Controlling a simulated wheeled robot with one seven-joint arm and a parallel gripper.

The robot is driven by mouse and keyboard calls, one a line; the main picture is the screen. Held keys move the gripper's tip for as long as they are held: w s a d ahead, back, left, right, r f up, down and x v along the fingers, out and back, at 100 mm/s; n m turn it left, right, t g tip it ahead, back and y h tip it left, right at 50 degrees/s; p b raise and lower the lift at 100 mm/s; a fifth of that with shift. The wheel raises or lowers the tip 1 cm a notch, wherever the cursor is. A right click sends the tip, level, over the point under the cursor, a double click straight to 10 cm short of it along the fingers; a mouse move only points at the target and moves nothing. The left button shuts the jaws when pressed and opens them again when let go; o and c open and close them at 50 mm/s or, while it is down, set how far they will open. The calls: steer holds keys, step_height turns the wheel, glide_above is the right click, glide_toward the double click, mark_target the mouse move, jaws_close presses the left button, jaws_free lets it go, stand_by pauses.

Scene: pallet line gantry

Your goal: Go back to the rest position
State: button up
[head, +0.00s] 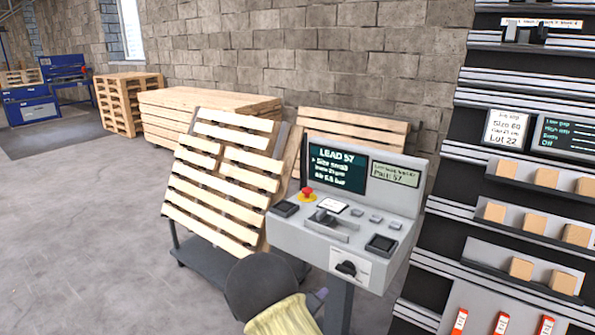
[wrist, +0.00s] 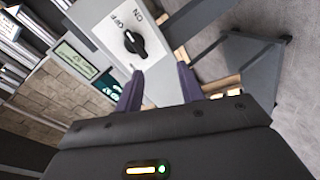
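My gripper (wrist: 160,70) shows in the wrist view with its two purple fingers apart and nothing between them. It is open, near the front of the grey control console. A black rotary knob (wrist: 133,41) on a white ON/OFF plate is ahead of the fingers, apart from them. In the head view the console (head: 290,232) stands at centre right, with the same knob on its front face. My dark, yellow-sleeved arm is at the bottom edge of the head view; only a bit of purple finger shows beside it, the rest hidden.
A slatted pallet (head: 215,185) leans on a dark cart behind the console. Pallet stacks (head: 195,103) line the brick wall. A black rack (head: 470,120) with wooden blocks stands close on the right. The floor (head: 80,230) at left is clear.

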steer(key=s+d+r+m+g+y, duration=0.2)
steer(key=s+d+r+m+g, duration=0.15)
steer(key=s, duration=0.55)
steer(key=s+d+r+m+g+y, duration=0.2)
steer(key=s+d+r+g, duration=0.15)
steer(key=s, duration=0.65)
steer(key=s+d+r+m+g+y, duration=0.2)
steer(key=s+d+r+m+y, duration=0.15)
steer(key=s, duration=0.55)
step_height(320, 180, up, 16)
steer(key=n+p, duration=0.1)
steer(key=p, duration=1.4)
steer(key=shift+a+f+h+p, duration=0.2)
steer(key=shift+a+h+p, duration=0.1)
steer(key=shift+a+h, duration=0.15)
steer(key=shift+w, duration=0.1)
